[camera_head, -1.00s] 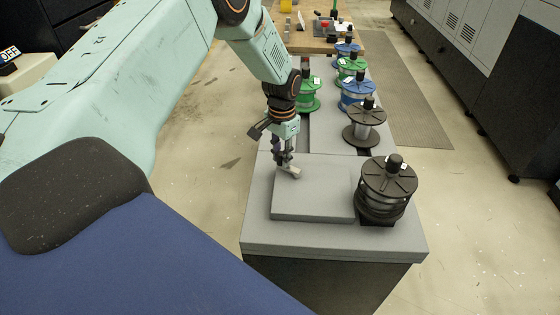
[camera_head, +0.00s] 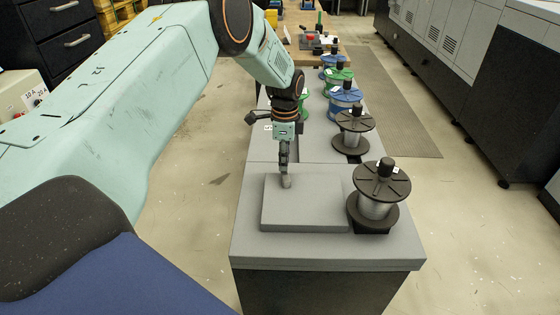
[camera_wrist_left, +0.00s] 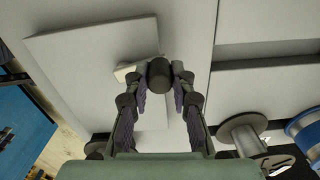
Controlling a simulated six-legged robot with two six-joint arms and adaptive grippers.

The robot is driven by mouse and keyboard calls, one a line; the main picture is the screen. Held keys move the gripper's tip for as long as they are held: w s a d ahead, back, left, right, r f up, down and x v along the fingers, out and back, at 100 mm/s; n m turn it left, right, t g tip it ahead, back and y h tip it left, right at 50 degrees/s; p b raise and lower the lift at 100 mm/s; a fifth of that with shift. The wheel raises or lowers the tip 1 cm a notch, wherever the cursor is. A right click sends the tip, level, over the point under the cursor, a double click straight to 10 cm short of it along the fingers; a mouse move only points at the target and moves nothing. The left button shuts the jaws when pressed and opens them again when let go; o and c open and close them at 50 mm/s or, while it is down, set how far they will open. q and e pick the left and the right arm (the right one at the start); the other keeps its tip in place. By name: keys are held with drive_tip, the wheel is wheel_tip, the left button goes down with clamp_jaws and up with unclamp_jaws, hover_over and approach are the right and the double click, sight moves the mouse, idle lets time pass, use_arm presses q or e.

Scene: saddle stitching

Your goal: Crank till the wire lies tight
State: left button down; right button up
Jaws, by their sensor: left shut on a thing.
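My left gripper (camera_head: 284,168) reaches down over a raised grey block (camera_head: 325,205) on the bench. Its fingers are shut on a dark cylindrical crank knob (camera_wrist_left: 159,73), which shows between the fingertips in the left wrist view. A short pale crank arm (camera_head: 286,182) shows just below the fingertips; it also shows beside the knob in the wrist view (camera_wrist_left: 127,71). The nearest spool (camera_head: 381,185), with black flanges and grey wire, stands upright beside the block. I cannot tell how tight the wire lies. My right gripper is out of view.
A second black-flanged spool (camera_head: 353,126) stands behind the nearest one, with blue (camera_head: 345,104) and green (camera_head: 340,80) spools farther back. A wooden table (camera_head: 297,33) with small items is beyond. Grey cabinets (camera_head: 470,60) line the right. The block's front is clear.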

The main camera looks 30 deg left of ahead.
use_arm(q)
drive_tip(key=shift+w+d+r+m, duration=0.1)
drive_tip(key=shift+w+d+m, duration=0.2)
drive_tip(key=shift+m, duration=0.4)
drive_tip(key=shift+w+d+r+m, duration=0.15)
drive_tip(key=shift+w+m, duration=0.1)
drive_tip(key=shift+m, duration=0.45)
drive_tip(key=shift+f, duration=0.1)
drive_tip(key=c, duration=1.5)
unclamp_jaws()
drive_tip(key=o, duration=0.4)
drive_tip(key=shift+s+d+f, duration=0.1)
drive_tip(key=shift+c, duration=0.2)
wheel_tip(320, 180, up, 12)
